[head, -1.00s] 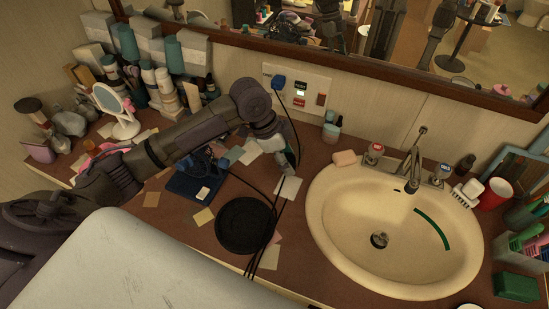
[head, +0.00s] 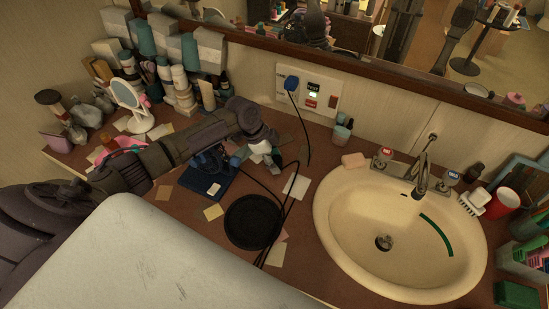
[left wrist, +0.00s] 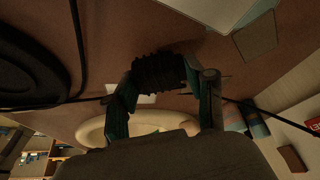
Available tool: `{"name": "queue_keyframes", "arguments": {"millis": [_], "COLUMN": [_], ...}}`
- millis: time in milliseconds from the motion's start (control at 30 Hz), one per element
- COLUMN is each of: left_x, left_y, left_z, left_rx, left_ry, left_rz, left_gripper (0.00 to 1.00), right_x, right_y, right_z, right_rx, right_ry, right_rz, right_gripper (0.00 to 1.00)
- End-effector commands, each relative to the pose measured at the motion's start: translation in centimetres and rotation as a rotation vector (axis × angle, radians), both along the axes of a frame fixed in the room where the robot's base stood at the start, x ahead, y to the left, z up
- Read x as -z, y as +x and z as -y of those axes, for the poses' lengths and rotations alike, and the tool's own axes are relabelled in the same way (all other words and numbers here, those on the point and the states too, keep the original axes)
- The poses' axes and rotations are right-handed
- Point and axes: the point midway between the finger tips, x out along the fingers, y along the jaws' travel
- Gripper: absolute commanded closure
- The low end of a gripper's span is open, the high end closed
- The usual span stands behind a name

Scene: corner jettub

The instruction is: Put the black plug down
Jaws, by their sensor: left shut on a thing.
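My left gripper (head: 272,163) is low over the brown counter (head: 290,220), between the blue tray-like base (head: 205,180) and the wall outlet panel (head: 313,92). In the left wrist view my left gripper (left wrist: 168,88) is shut on the black plug (left wrist: 160,72), a dark ribbed body between the two fingers. The counter shows close behind the plug; I cannot tell whether they touch. In the head view the plug is too small and dark to make out. My right gripper is not in view.
A round black dish (head: 252,222) and loose paper cards (head: 296,186) lie near the gripper, with dark cables running past. A blue plug (head: 291,83) sits in the outlet panel. The sink (head: 330,215) is to the right. Bottles and boxes crowd the back left.

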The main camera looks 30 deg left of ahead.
Motion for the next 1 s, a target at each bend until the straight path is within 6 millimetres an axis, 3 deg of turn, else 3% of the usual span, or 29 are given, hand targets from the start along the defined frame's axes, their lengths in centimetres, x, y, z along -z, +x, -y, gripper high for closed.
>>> {"name": "queue_keyframes", "arguments": {"millis": [600,633,700,767,1000], "left_x": [1.2,1.2,1.2,1.2,1.2], "left_y": [0.0,0.0,0.0,0.0,0.0], "left_z": [0.0,0.0,0.0,0.0,0.0], "left_rx": [0.000,0.000,0.000,0.000,0.000], "left_ry": [0.000,0.000,0.000,0.000,0.000], "left_rz": [0.000,0.000,0.000,0.000,0.000], "left_gripper": [0.83,0.43,0.31,0.21,0.21], "right_x": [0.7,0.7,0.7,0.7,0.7], "right_y": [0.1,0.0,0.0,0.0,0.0], "right_z": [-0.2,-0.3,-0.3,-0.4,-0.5], "right_rx": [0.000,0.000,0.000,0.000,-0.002], "right_ry": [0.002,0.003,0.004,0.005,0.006], "right_rz": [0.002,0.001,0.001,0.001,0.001], "right_gripper": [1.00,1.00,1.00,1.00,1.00]}}
